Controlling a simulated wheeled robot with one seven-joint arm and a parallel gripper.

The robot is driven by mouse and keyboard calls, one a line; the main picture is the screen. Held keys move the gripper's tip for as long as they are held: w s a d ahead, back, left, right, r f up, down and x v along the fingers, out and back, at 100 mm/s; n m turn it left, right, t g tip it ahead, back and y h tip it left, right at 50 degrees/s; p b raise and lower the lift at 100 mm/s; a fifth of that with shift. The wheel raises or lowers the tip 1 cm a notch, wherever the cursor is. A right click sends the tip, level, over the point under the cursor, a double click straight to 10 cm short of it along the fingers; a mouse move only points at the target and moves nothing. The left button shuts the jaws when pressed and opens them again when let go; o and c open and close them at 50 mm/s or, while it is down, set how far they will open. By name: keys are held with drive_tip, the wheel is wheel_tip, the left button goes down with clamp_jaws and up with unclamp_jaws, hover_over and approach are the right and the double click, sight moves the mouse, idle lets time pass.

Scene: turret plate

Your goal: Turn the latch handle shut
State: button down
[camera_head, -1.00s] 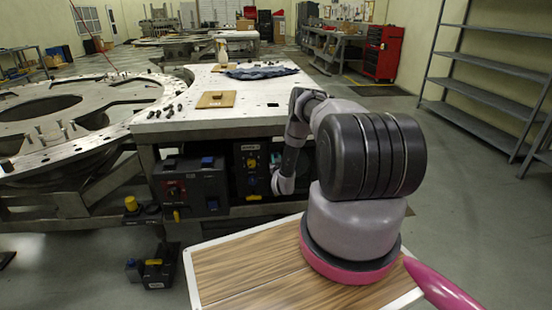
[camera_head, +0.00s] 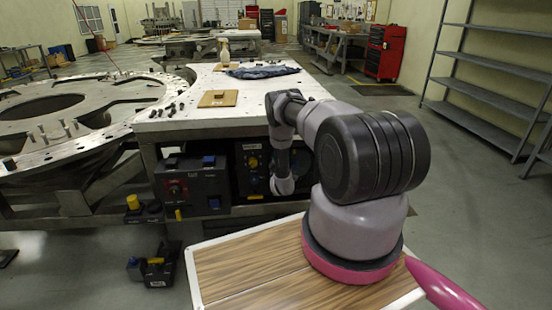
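A dark panel (camera_head: 240,180) with yellow round parts (camera_head: 253,162) stands under the front edge of the metal table. I cannot pick out the latch handle; it may be hidden behind my arm or too small to tell. The end of my arm hangs down in front of the panel's right part, close to it in the picture. My gripper's fingers are hidden behind my wrist, so neither their opening nor any contact shows.
Left of the panel is a dark control box (camera_head: 190,185) with a red knob and blue parts. The metal table top (camera_head: 200,120) above carries a wooden plate (camera_head: 217,98) and a dark blue cloth (camera_head: 262,71). A black device (camera_head: 158,272) lies on the floor. Free floor is at right.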

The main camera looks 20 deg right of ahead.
drive_tip(key=shift+a+f+n, duration=0.1)
drive_tip(key=shift+f+n, duration=0.15)
drive_tip(key=shift+n, duration=1.4)
drive_tip(key=shift+f+n, duration=0.2)
drive_tip(key=shift+n, duration=1.45)
drive_tip(key=c, duration=0.8)
unclamp_jaws()
drive_tip(key=shift+o, duration=0.2)
drive_tip(key=v, duration=1)
drive_tip(key=shift+s, duration=0.4)
